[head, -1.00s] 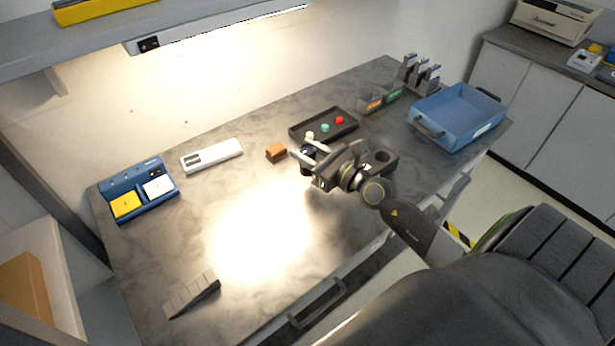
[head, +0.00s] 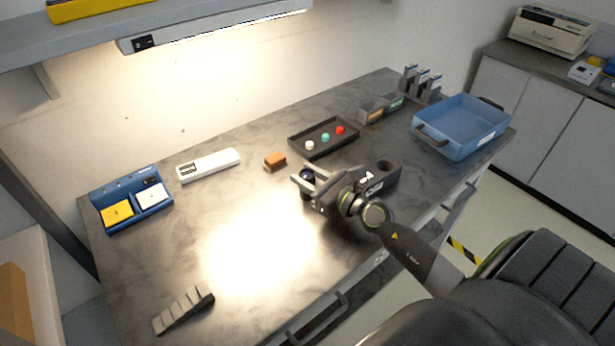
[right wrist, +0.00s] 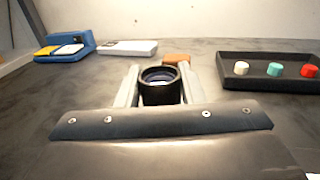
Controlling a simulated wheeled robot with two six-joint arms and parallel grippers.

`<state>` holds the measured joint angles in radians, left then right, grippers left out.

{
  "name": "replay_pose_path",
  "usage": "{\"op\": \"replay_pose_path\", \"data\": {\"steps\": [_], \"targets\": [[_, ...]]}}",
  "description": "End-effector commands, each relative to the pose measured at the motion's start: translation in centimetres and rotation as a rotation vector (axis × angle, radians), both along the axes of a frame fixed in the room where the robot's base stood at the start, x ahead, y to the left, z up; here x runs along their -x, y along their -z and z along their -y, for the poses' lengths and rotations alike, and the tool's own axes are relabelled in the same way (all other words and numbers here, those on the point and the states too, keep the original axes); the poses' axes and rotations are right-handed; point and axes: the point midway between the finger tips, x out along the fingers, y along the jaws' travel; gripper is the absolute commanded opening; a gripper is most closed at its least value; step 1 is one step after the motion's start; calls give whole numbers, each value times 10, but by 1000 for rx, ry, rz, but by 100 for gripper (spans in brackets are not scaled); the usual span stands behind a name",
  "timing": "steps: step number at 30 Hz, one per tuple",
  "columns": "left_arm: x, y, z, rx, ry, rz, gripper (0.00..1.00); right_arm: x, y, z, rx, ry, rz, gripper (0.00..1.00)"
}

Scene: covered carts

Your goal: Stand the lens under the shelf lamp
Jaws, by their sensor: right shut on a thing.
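The lens, a short black cylinder with a dark glass top, is upright between the fingers of my right gripper (head: 304,182). The lens (right wrist: 160,86) shows clearly in the right wrist view, with a finger of the right gripper (right wrist: 160,88) on each side. The gripper is shut on it, just right of the bright patch on the bench. In the head view the lens (head: 306,191) is partly hidden by the fingers. The shelf lamp (head: 215,27) is lit under the shelf and throws a bright pool on the bench (head: 262,240). My left gripper is not in view.
Behind the gripper are a brown block (head: 275,162) and a black tray (head: 318,151) with several coloured knobs. A dark holder with a round hole (head: 388,180) is close right. A blue bin (head: 462,135) stands far right. A grey stepped wedge (head: 183,309) lies front left.

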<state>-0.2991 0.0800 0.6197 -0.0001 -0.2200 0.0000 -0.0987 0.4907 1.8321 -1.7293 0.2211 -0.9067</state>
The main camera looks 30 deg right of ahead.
Motion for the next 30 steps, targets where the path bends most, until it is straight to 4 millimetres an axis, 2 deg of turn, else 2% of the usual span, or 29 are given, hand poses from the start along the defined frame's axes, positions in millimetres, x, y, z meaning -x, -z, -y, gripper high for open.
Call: {"op": "replay_pose_path", "data": {"steps": [1,2,6,18,23,30], "targets": [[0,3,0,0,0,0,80,0,3,0,0,0,1,9],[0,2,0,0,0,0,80,0,2,0,0,0,0,39],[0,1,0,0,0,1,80,0,1,0,0,0,0,57],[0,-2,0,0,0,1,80,2,-2,1,1,0,-1,57],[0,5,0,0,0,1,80,25,1,7,4,-2,-3,57],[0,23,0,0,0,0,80,70,4,20,5,-2,-4,57]]}}
